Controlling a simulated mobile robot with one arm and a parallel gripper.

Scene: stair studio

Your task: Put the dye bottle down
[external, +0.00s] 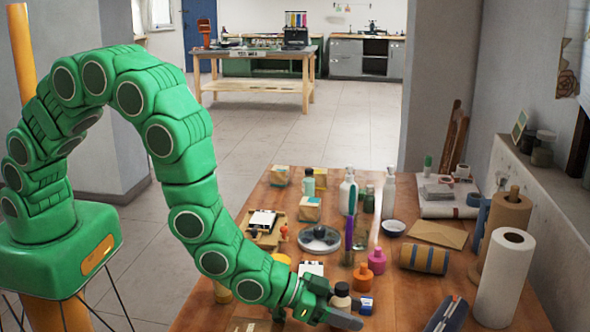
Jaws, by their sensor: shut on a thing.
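My gripper (334,304) is low over the near part of the wooden table, at the end of the green arm. It is shut on a small pale bottle with a dark cap (342,291), which I take to be the dye bottle. The bottle looks about upright. Its lower part is hidden by my grey finger, so I cannot tell whether its base touches the table. An orange bottle (362,278) and a pink bottle (377,261) stand just behind it.
A small blue object (366,305) lies close to the right of my gripper. A blue-banded roll (424,258), a paper towel roll (503,279) and a dark blue case (446,314) are farther right. Bare wood (405,295) shows between them. Glass bottles (348,193) stand behind.

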